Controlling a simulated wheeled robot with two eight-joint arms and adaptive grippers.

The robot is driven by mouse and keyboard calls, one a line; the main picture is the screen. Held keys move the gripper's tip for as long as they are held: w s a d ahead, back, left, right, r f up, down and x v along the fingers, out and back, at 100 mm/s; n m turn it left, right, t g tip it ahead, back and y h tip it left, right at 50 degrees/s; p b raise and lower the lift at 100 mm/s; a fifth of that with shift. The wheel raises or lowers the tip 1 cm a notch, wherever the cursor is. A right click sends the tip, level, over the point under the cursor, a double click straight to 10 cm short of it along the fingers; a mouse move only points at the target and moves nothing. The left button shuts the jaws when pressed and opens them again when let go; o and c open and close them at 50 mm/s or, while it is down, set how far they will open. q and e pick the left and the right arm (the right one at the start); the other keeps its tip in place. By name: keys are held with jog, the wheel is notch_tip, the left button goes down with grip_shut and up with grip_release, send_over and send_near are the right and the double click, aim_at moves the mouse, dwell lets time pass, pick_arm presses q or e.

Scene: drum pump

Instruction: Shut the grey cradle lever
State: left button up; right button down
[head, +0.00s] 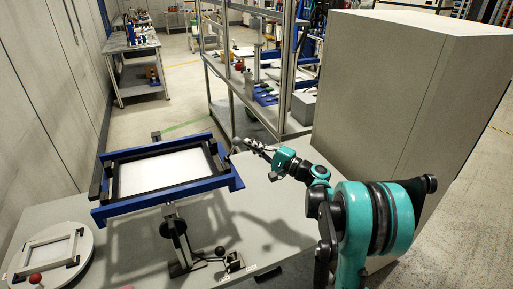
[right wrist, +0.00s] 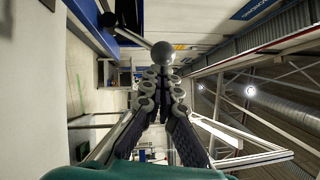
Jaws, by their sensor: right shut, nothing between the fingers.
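The cradle (head: 215,182) is a tilted blue frame on a grey stand, with a white panel inside black edges. The grey cradle lever shows in the right wrist view as a grey bar ending in a round ball knob (right wrist: 163,52). The bar runs up and left from the ball to a dark pivot beside the blue frame. My right gripper (head: 247,146) is at the cradle's right corner, shut and empty. In the right wrist view its fingertips (right wrist: 160,74) are just short of the ball; I cannot tell whether they touch it. My left gripper is not in view.
A round white plate with a small frame and a red knob (head: 35,278) is at the lower left. A small black-knobbed clamp (head: 228,259) sits at the stand's foot. A large grey cabinet (head: 390,90) stands right, and a shelf rack (head: 260,85) behind.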

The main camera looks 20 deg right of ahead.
jog(key=shift+r, duration=0.1)
dwell(0.3)
jog(key=shift+a+r+n+p, duration=0.2)
jog(key=shift+n+p, duration=0.1)
jog(key=shift+p, duration=0.2)
jog(key=shift+a+r+n+g+p, duration=0.25)
jog(key=shift+r+n+g+p, duration=0.1)
jog(key=shift+n+g+p, duration=0.2)
jog(key=a+r+n+g+h+p, duration=0.2)
jog(key=a+n+g+h+p, duration=0.1)
jog(key=a+n+p, duration=0.3)
jog(key=shift+a+r+h+p, duration=0.35)
jog(key=shift+a+h+p, duration=0.45)
jog(key=shift+a+p, duration=0.45)
jog(key=shift+n, duration=0.25)
